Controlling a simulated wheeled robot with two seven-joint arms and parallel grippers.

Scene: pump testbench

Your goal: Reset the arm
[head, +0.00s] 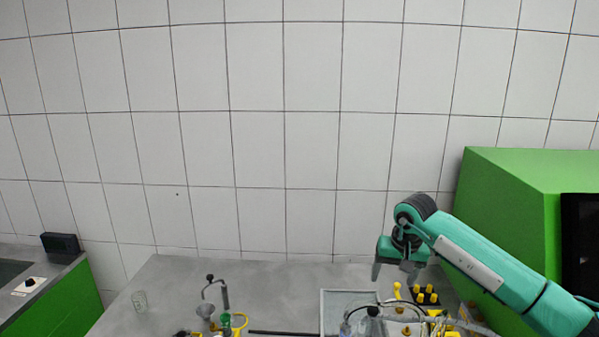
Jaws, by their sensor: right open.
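My right arm comes in from the right edge in the head view, teal with dark joints. My right gripper (393,273) hangs down at its end, above the right part of the grey bench (270,275). Its fingers are open and hold nothing that I can see. My left gripper is not in the view.
A grey tray (349,296) and a block with yellow knobs (425,294) lie near the right gripper. A green cabinet (500,200) rises at right. The back middle of the bench is clear.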

